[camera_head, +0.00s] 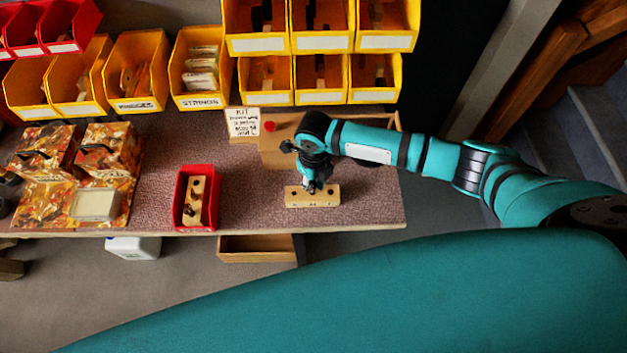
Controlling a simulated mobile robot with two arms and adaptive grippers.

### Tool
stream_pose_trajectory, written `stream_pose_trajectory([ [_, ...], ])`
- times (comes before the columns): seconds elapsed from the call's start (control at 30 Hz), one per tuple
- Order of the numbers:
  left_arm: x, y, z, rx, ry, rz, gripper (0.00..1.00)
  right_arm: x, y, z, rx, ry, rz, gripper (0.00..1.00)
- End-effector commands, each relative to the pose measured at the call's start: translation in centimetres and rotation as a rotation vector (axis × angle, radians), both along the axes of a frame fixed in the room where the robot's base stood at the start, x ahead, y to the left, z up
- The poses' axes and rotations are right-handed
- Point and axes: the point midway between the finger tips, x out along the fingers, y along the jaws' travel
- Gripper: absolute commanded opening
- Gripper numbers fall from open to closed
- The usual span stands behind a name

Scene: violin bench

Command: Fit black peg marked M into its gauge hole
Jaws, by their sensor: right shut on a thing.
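A pale wooden gauge block (330,198) with dark holes along it lies on the bench near its front edge, right of centre. My right gripper (311,187) points down at the block's back edge, over its middle-left part. It is shut on a small dark thing, which I take for the black peg. The fingers hide most of it, and no M mark is readable. I cannot tell whether the peg's lower end is above the block or in a hole. My left gripper is not in view.
A red bin (178,204) holding another wooden block with dark holes stands left on the bench (253,195). Yellow bins line the back. Patterned boxes stand far left.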

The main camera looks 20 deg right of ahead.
Motion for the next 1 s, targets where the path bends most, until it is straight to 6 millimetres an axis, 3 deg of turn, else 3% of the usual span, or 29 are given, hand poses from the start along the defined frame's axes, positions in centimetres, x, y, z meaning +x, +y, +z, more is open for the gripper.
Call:
stream_pose_trajectory([
  [1.0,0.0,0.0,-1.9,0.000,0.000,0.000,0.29,0.0,0.0,-2.7,0.000,0.000,0.000,0.00],
])
